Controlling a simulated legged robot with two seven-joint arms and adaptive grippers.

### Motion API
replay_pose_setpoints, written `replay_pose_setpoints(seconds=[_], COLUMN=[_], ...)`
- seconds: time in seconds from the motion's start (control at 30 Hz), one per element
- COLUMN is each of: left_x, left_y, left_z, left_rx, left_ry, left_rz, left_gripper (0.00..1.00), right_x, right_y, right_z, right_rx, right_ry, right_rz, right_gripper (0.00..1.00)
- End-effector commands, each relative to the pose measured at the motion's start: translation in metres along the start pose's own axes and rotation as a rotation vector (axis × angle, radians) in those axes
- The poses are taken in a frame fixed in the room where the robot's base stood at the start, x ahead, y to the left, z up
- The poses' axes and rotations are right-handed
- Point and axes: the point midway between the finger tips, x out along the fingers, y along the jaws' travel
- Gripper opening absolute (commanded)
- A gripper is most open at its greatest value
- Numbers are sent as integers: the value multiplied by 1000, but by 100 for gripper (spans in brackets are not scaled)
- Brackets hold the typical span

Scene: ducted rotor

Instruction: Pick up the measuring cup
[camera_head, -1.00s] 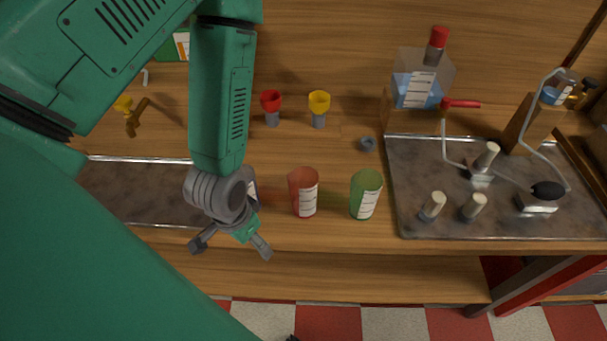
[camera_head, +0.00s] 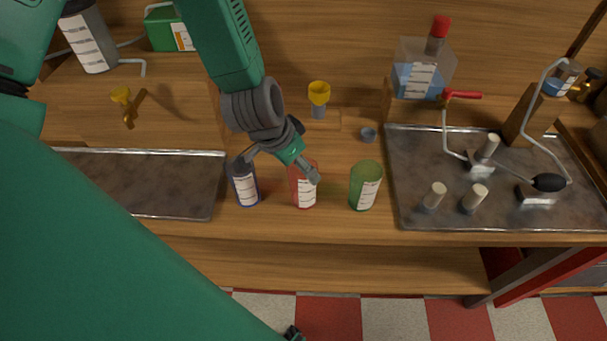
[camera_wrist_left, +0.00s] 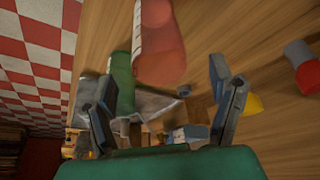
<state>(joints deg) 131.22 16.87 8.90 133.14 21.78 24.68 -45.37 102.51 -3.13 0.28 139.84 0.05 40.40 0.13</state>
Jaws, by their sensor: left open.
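Three labelled cups stand in a row near the counter's front: a dark blue one (camera_head: 244,190), a translucent red one (camera_head: 302,190) and a green one (camera_head: 365,186). I cannot tell which is meant as the measuring cup. My left gripper (camera_head: 281,168) is open and empty, above the blue and red cups, partly covering both. In the left wrist view the red cup (camera_wrist_left: 160,52) appears large beyond and between the open fingers (camera_wrist_left: 160,78), with the green cup (camera_wrist_left: 122,84) beside it. No contact is visible.
A yellow funnel (camera_head: 319,94) and a small grey cap (camera_head: 368,134) are behind the cups. A metal tray (camera_head: 410,215) with pegs and tubing lies right; another tray (camera_head: 150,185) lies left. A square bottle (camera_head: 420,75) stands behind.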

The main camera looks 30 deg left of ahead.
Motion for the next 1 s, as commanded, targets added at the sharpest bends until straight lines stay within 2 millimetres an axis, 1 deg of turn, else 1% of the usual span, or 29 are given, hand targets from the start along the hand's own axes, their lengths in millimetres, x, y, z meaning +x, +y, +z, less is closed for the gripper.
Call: replay_pose_setpoints(seconds=[0.03, 0.1, 0.27, 0.5, 0.57, 0.67, 0.87, 0.9, 0.97, 1.0], left_x=[7, 12, 22, 57, 63, 68, 68, 68, 68, 68], left_y=[1, 1, 0, -4, -3, -3, -3, -3, -3, -3], left_z=[1, 1, 0, -3, -3, -3, -3, -4, -4, -4], left_rx=[0, 0, -2, -3, -3, -1, -1, -1, 0, 0], left_ry=[-2, -1, 0, -2, -2, 0, 1, 1, 1, 0], left_rz=[1, -1, -1, 1, 1, 0, 0, 0, -1, -1], left_gripper=[77, 77, 77, 77, 77, 77, 77, 70, 48, 34], right_x=[0, 1, 0, -3, -3, -3, -3, -3, -3, -3], right_y=[0, 0, 0, 0, 0, 0, 0, 0, 0, 0], right_z=[0, 0, 0, 0, 0, 0, 0, 0, 0, 0], right_rx=[0, 0, 0, 0, 0, 0, 0, 0, 0, 0], right_ry=[0, 0, 0, 0, 0, 0, 0, 0, 0, 0], right_rz=[0, 0, 0, 0, 0, 0, 0, 0, 0, 0], right_gripper=[40, 40, 40, 40, 40, 40, 40, 40, 40, 40])
